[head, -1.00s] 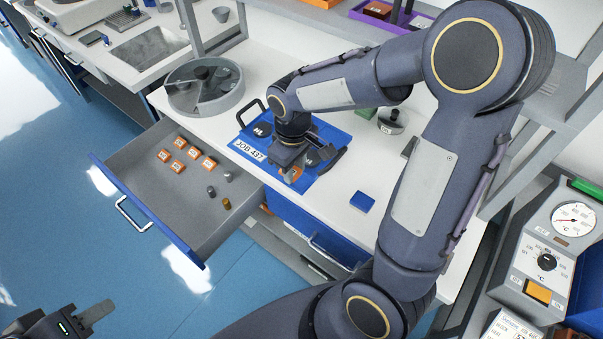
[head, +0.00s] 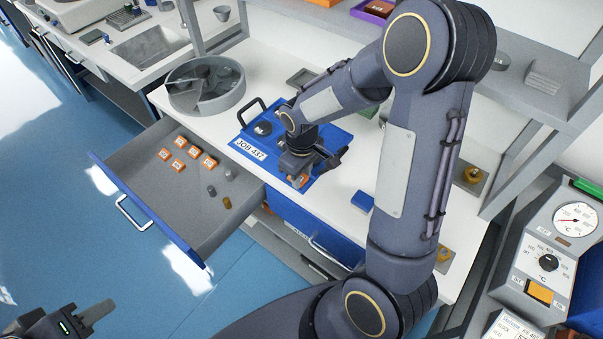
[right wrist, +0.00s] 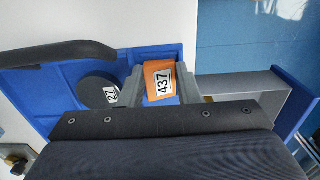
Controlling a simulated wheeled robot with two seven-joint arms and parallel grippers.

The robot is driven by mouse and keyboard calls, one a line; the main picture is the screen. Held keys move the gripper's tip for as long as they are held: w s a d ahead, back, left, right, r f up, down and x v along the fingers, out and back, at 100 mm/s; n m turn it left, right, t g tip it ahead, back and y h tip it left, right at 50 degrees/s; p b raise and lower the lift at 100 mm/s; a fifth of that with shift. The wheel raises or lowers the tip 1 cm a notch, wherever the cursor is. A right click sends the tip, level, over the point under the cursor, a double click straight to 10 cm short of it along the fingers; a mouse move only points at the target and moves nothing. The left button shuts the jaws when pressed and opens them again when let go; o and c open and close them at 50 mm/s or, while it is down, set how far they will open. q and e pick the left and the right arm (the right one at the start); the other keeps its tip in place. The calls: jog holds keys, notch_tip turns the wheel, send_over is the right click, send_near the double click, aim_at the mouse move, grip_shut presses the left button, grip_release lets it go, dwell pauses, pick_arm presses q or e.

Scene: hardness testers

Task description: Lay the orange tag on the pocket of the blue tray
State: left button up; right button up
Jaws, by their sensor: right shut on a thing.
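The orange tag (right wrist: 158,82), marked 437, is held between the two fingers of my right gripper (right wrist: 160,88). In the head view, the tag (head: 302,181) shows just under the right gripper (head: 300,172), over the front edge area of the blue tray. The blue tray (head: 334,133) lies on the white bench with a label reading JOB 437. A dark round piece with a white label (right wrist: 98,91) sits in the tray beside the tag. The tray's pocket under my gripper is hidden. My left gripper (head: 92,314) is far off at the lower left, over the floor.
An open grey drawer (head: 140,193) with several orange tags (head: 193,152) and small cylinders juts out left of the tray. A round grey container (head: 207,98) stands behind it. A small blue block (head: 362,201) lies on the bench to the right. The tray's black handle (right wrist: 60,53) rises nearby.

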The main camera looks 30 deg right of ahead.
aim_at(302, 179)
jog(key=shift+s+a+f+b, duration=0.1)
jog(key=shift+s+f+b, duration=0.3)
jog(key=shift+f, duration=0.2)
jog(key=o, duration=0.9)
jog(key=shift+r+p, duration=0.35)
jog(key=shift+o, duration=0.2)
jog(key=shift+w+r, duration=0.25)
jog(key=shift+r, duration=0.3)
jog(key=shift+w+r, duration=0.25)
jog(key=shift+r, duration=0.25)
notch_tip(302, 179, up, 10)
jog(key=p, duration=0.1)
jog(key=s+a+r+m+t+y, duration=0.2)
jog(key=s+m, duration=0.1)
jog(key=s, duration=0.5)
jog(key=s+a+r+m+t+y, duration=0.1)
jog(key=s+a+r+m+t, duration=0.1)
jog(key=s, duration=0.7)
jog(key=shift+r+m+t+y, duration=0.4)
jog(key=shift+r+m+t, duration=0.3)
jog(key=shift+t, duration=0.1)
jog(key=shift+s, duration=0.1)
